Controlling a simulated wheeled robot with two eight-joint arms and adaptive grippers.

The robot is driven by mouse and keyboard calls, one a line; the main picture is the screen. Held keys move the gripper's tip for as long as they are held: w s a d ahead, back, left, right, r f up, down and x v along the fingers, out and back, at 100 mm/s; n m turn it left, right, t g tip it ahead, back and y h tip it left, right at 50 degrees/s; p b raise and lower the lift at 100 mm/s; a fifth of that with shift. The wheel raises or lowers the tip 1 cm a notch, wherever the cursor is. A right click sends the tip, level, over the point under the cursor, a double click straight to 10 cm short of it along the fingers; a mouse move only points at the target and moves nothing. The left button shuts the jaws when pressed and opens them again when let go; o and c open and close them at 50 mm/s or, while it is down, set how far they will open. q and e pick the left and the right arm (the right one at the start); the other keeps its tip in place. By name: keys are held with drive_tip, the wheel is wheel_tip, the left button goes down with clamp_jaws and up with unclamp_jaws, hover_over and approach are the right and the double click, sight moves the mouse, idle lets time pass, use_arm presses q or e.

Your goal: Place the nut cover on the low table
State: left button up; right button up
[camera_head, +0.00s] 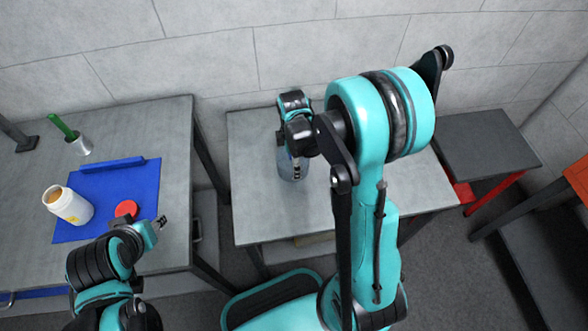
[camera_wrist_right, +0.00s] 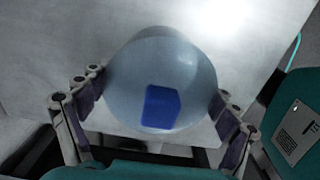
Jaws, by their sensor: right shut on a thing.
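A clear, bluish round cover (camera_head: 291,166), which I take for the nut cover, is between the fingers of my right gripper (camera_head: 296,150). The wrist view shows the cover (camera_wrist_right: 160,60) gripped from both sides, with a blue block (camera_wrist_right: 161,107) showing inside or through it. My right gripper (camera_wrist_right: 160,115) is shut on the cover. The cover is over the grey middle table (camera_head: 255,215); whether it touches the top cannot be told. My left gripper (camera_head: 160,222) is by the left workbench's front right corner, away from the cover; its fingers are too small to read.
The left workbench (camera_head: 150,112) holds a blue mat (camera_head: 110,185), a white jar (camera_head: 68,205), a red lid (camera_head: 126,209) and a metal cup (camera_head: 79,145) with a green handle. A dark table (camera_head: 485,145) stands at right. The middle table's visible top is mostly clear.

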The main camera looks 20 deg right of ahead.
drive_tip(key=shift+w+d+f, duration=0.1)
drive_tip(key=shift+w+f, duration=0.1)
drive_tip(key=shift+f, duration=0.3)
wheel_tip(320, 180, down, 4)
drive_tip(key=shift+r+b, duration=0.25)
drive_tip(key=shift+b, duration=1)
drive_tip(key=shift+r, duration=0.1)
drive_tip(key=o, duration=1)
drive_tip(key=shift+c, duration=0.2)
